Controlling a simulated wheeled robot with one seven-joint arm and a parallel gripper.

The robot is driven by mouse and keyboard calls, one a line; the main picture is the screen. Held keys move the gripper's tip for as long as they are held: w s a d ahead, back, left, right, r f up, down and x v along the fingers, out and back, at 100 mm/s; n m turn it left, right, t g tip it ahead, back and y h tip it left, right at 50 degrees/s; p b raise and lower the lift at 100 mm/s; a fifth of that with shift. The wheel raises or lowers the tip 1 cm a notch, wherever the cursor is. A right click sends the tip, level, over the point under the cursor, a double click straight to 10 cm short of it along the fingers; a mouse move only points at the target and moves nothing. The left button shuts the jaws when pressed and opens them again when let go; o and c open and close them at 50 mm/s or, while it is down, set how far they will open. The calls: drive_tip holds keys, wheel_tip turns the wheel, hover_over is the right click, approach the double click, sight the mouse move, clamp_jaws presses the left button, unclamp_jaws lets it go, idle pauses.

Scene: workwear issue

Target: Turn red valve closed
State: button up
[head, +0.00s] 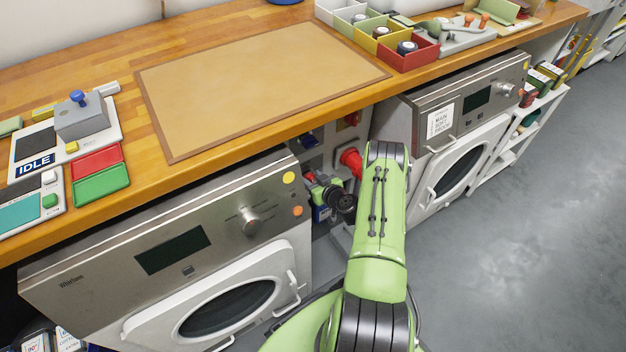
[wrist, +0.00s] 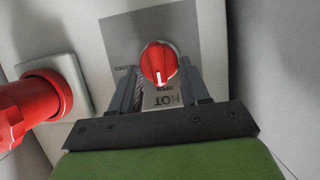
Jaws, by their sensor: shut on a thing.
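The red valve (wrist: 158,62) is a round knob on a grey plate in the wrist view. Its white mark points towards the word OPEN, just below the knob; the word CLOSED (wrist: 124,71) is on the plate to the left. The word HOT shows upside down. My gripper (wrist: 160,82) is shut on the red valve, with one dark finger on each side of the knob. In the head view my green arm reaches down between the two machines, and the valve is mostly hidden there.
A red plug-like fitting (wrist: 40,100) on a pale square plate stands close beside the valve, and also shows in the head view (head: 350,161). The machines (head: 200,255) flank the narrow gap. The wooden worktop (head: 235,130) overhangs it.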

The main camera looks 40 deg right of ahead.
drive_tip(key=shift+d, duration=0.1)
drive_tip(key=shift+s+d+f+m+t+y, duration=0.1)
drive_tip(key=shift+d+f+m+t+y, duration=0.35)
drive_tip(key=shift+m+y, duration=1.25)
drive_tip(key=shift+w+d+f+m+t+y, duration=0.15)
drive_tip(key=shift+m+t+y, duration=0.45)
drive_tip(key=shift+m, duration=2.15)
drive_tip(key=shift+s+d+f+m+t+y, duration=0.3)
drive_tip(key=shift+m+t+y, duration=0.55)
drive_tip(key=shift+m, duration=1.4)
drive_tip(key=shift+w+a+f, duration=0.1)
drive_tip(key=shift+w+a, duration=0.05)
drive_tip(key=o, duration=1)
